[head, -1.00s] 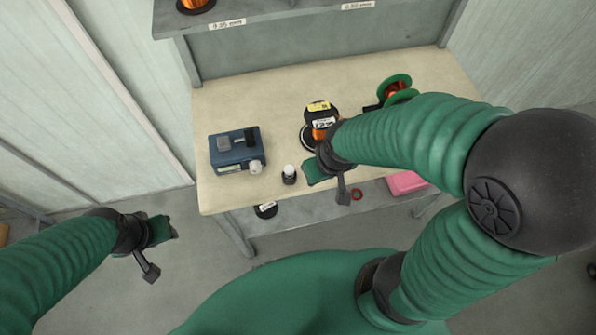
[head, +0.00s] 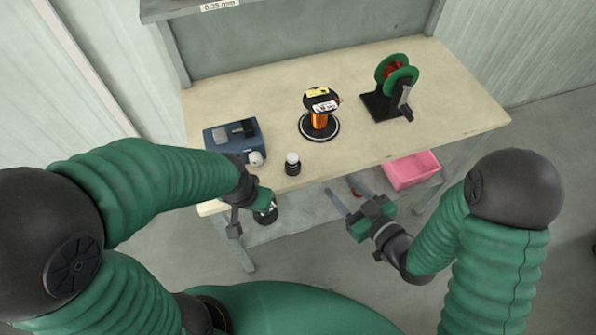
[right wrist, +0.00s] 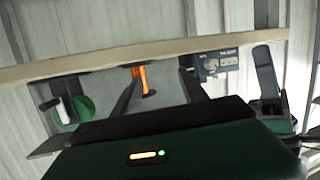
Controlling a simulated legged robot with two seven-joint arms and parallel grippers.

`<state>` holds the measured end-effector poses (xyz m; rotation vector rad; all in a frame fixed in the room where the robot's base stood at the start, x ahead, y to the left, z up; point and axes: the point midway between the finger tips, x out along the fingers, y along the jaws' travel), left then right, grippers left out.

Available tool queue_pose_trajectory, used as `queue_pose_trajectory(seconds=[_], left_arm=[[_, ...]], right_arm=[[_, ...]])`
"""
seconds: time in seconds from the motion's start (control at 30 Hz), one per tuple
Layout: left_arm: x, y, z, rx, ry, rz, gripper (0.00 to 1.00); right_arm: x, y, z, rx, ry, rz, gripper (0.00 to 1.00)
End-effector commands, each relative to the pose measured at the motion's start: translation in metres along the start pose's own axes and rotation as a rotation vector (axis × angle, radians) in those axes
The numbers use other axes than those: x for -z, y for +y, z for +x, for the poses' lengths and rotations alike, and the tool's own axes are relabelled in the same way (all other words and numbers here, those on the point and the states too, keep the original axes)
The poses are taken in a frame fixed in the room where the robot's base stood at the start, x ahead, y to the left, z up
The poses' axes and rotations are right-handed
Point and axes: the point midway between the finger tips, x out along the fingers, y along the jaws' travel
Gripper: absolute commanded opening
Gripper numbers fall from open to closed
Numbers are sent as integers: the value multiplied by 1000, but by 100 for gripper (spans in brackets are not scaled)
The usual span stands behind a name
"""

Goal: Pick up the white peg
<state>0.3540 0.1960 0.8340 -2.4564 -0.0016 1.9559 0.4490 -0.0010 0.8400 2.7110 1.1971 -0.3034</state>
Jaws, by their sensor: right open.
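The white peg (head: 292,158) shows as a short white top standing upright in a small black holder (head: 292,169) near the table's front edge. My left gripper (head: 265,199) is in front of the table edge, below and left of the peg in the head view. Its fingers are not clear, so its opening cannot be told. My right gripper (head: 340,186) is open and empty, in front of the table and to the right of the peg. Its two dark fingers stand apart in the right wrist view (right wrist: 160,85). I cannot make out the peg in that view.
On the table (head: 240,100) are a blue device (head: 222,138) with a white knob, a copper wire spool (head: 320,118) and a green reel on a black stand (head: 380,106). A pink bin (head: 412,170) is below. The table's right front is clear.

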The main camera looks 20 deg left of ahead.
Motion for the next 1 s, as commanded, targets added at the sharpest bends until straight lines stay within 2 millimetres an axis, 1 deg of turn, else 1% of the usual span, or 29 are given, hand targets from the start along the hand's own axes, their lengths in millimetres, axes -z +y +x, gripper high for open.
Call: queue_pose_trajectory(seconds=[0.03, 0.1, 0.2, 0.27, 0.37, 0.4, 0.43, 0.47, 0.5, 0.63, 0.7, 0.87, 1.0], left_arm=[[-2, 0, 11, 0, 0, 0, 36], [-3, 0, 14, 0, 1, 0, 36], [-4, 0, 17, 0, 1, 0, 36], [-5, 0, 23, 0, 1, 0, 36], [-10, 0, 42, 0, 1, 0, 36], [-10, 0, 43, 0, 0, 0, 36], [-9, 0, 37, 0, -1, 0, 36], [-9, 0, 36, 0, 0, 0, 36], [-8, 0, 35, 0, 1, 0, 36], [-8, 0, 36, 0, 1, 0, 36], [-8, 0, 36, 0, 1, 0, 36], [-9, 0, 38, 0, 1, 0, 36], [-10, 0, 42, 0, 1, 0, 36]], right_arm=[[-4, -16, 2, 41, 71, 15, 51], [5, -31, -1, 82, 163, 34, 51], [14, -40, -4, 108, 236, 52, 51], [16, -42, 0, 116, 254, 54, 51], [18, -46, 20, 119, 264, 49, 51], [25, -47, 29, 119, 264, 51, 51], [30, -47, 36, 118, 260, 53, 51], [33, -48, 43, 118, 259, 54, 51], [36, -49, 54, 118, 260, 55, 51], [42, -52, 85, 116, 258, 55, 51], [45, -52, 96, 115, 257, 56, 51], [46, -54, 113, 114, 255, 57, 51], [41, -59, 139, 114, 255, 57, 51]])
